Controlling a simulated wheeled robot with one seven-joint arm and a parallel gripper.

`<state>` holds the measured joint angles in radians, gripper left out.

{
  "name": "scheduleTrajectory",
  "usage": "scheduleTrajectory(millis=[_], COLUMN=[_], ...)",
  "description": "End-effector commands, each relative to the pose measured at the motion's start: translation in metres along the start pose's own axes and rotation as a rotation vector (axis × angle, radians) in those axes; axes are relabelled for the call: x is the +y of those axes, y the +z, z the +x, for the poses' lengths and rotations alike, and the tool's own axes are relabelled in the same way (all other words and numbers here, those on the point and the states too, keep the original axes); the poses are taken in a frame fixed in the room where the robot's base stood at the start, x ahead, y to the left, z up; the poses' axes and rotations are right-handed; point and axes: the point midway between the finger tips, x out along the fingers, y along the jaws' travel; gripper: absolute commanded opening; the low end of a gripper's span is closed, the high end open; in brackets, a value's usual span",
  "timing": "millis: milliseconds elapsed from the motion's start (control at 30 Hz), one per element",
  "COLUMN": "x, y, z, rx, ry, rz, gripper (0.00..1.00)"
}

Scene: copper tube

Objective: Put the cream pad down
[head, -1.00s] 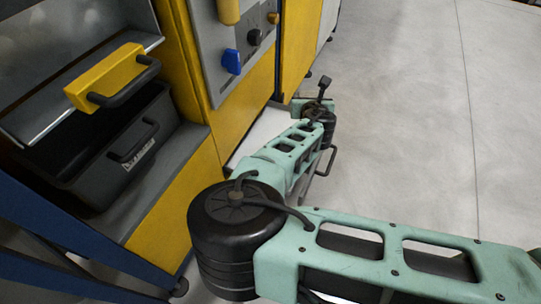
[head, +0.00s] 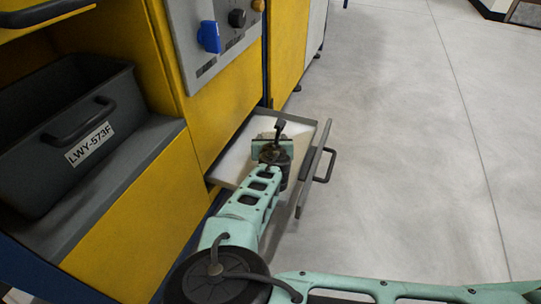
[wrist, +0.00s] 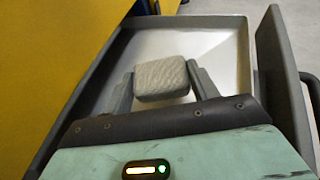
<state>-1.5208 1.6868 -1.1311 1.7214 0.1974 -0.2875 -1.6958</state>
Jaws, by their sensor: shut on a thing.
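A cream pad (wrist: 162,78), a small textured block, sits between the two grey fingers of my gripper (wrist: 161,82) in the wrist view. My gripper is shut on it. The pad is over the white floor of an open drawer (wrist: 215,50); I cannot tell whether it touches that floor. In the head view my wrist is over the same drawer (head: 316,150), and my arm hides the pad and the fingers.
The drawer has raised grey walls and a dark front handle (head: 327,165). Yellow cabinets (head: 225,115) stand at the left, with a dark bin (head: 45,165) on a shelf. A blue knob (head: 209,37) is on a panel above. The floor at right is clear.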

Motion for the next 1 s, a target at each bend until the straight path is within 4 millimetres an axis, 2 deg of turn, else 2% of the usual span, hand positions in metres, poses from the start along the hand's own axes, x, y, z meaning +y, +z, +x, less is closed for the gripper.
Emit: scheduleTrajectory(millis=[300, 700, 733, 800, 1000], x=[0.0, 0.0, 0.0, 0.0, 0.0], y=[-0.038, -0.041, -0.041, -0.04, -0.04], z=[0.016, 0.017, 0.017, 0.017, 0.017], rx=[0.0, -0.001, -0.001, -0.001, -0.001], ry=[0.0, 0.0, 0.0, 0.0, 0.0], rz=[0.0, -0.001, 0.0, 0.0, 0.0], gripper=[0.37, 0.37, 0.61, 0.8, 0.8])
